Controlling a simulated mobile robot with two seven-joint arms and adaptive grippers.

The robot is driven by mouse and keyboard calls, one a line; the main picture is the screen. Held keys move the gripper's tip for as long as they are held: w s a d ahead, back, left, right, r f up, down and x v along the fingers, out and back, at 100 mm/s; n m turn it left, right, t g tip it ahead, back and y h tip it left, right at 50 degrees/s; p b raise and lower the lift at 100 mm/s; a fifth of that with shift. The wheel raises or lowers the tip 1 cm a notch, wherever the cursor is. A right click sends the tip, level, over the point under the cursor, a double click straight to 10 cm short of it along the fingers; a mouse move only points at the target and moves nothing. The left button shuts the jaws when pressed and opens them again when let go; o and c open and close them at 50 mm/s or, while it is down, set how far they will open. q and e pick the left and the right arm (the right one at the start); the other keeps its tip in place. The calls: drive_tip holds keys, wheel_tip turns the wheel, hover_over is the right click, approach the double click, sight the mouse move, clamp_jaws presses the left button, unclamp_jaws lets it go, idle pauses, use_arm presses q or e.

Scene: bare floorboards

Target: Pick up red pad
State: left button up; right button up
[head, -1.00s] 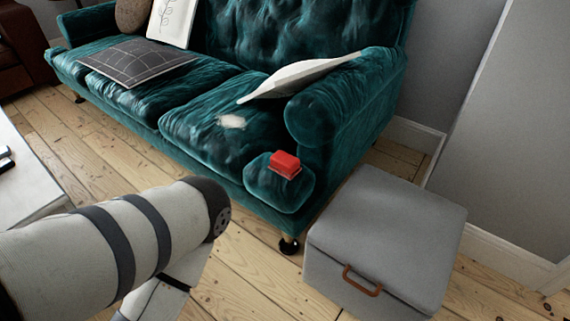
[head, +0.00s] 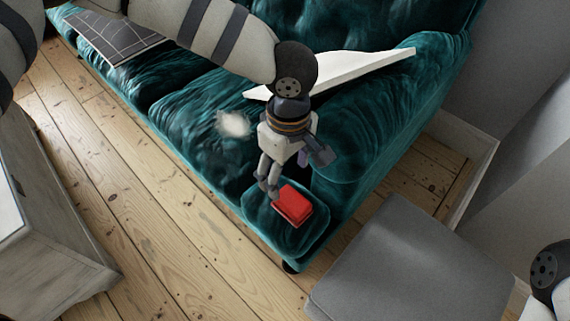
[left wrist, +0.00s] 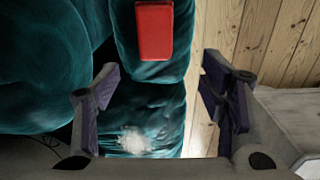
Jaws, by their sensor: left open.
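The red pad (head: 292,206) lies on the front corner of the teal velvet sofa (head: 350,140), at the end near the grey box. In the left wrist view the red pad (left wrist: 155,31) shows at the top centre, beyond the fingertips. My left gripper (head: 270,190) hangs above the sofa just left of the pad in the head view. Its two fingers (left wrist: 158,90) are spread apart in the left wrist view, with nothing between them. Whether a finger touches the pad cannot be told. My right gripper is out of view.
A grey box (head: 400,265) stands on the floor right of the sofa. A pale cabinet (head: 50,220) stands at left. Floorboards between are clear.

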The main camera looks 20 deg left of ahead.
use_arm(q)
drive_tip(key=b, duration=0.2)
hover_over(292, 199)
drive_tip(key=f, duration=0.4)
drive_tip(key=shift+s+a+f, duration=0.1)
drive_tip(key=shift+s+a, duration=0.25)
drive_tip(key=f, duration=0.2)
drive_tip(key=f+b, duration=0.1)
drive_tip(key=f, duration=0.1)
drive_tip(key=d+f, duration=0.1)
drive_tip(key=f, duration=0.2)
drive_tip(key=shift+w+b, duration=0.3)
drive_tip(key=shift+w, duration=0.05)
drive_tip(key=shift+a+r, duration=0.1)
drive_tip(key=c, duration=1.3)
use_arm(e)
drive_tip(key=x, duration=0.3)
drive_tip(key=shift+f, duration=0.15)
